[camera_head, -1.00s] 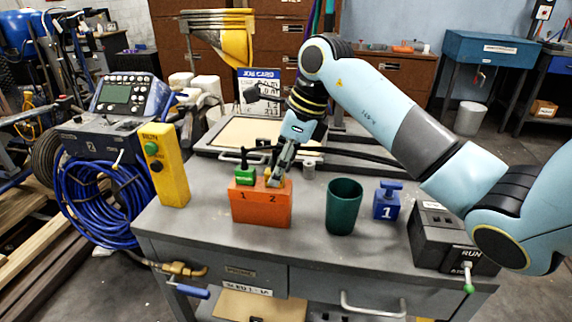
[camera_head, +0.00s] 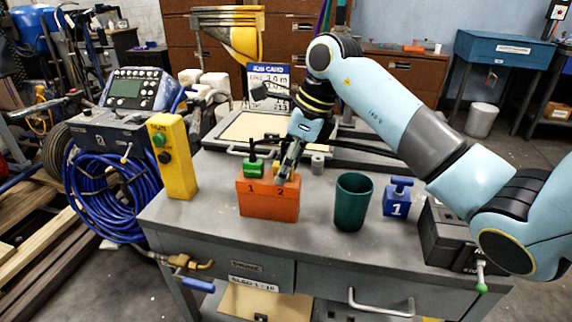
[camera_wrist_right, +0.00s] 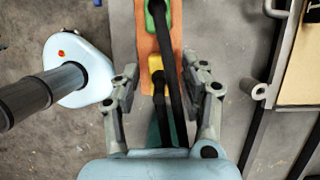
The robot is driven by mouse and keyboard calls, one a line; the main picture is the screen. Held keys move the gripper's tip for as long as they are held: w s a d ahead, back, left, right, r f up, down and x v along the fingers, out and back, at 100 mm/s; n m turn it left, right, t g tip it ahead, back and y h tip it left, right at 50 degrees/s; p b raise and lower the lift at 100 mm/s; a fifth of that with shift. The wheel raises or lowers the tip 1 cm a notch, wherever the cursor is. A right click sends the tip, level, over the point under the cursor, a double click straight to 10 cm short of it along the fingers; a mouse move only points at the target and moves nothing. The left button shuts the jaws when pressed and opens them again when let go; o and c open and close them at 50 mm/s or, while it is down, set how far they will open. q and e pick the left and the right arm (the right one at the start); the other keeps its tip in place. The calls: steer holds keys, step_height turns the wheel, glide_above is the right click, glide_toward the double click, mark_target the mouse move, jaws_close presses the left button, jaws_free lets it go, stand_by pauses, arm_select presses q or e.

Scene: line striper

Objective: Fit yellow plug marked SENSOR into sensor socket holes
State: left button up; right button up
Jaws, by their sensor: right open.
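My right gripper (camera_head: 288,174) is open at the orange block (camera_head: 268,203) marked 1 and 2, over its side marked 2. A small yellow piece (camera_head: 276,168) shows there, partly hidden by the gripper. In the right wrist view, the yellow piece (camera_wrist_right: 155,64) lies between and ahead of the spread fingers of the gripper (camera_wrist_right: 160,76), with dark bars or cables crossing beside it. No SENSOR marking is readable on it. A green-handled piece (camera_head: 254,167) stands at slot 1. I cannot make out the sensor socket holes. My left gripper is not in view.
A dark green cup (camera_head: 352,203), a blue block marked 1 (camera_head: 397,197) and a black box (camera_head: 440,240) stand to the right on the grey bench (camera_head: 320,232). A yellow button box (camera_head: 172,160) stands left. A tray (camera_head: 262,130) lies behind.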

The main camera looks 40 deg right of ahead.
jaws_close()
steer(key=shift+r+p, duration=0.45)
steer(key=shift+r, duration=0.3)
steer(key=shift+r+p, duration=1.05)
steer(key=shift+r, duration=0.65)
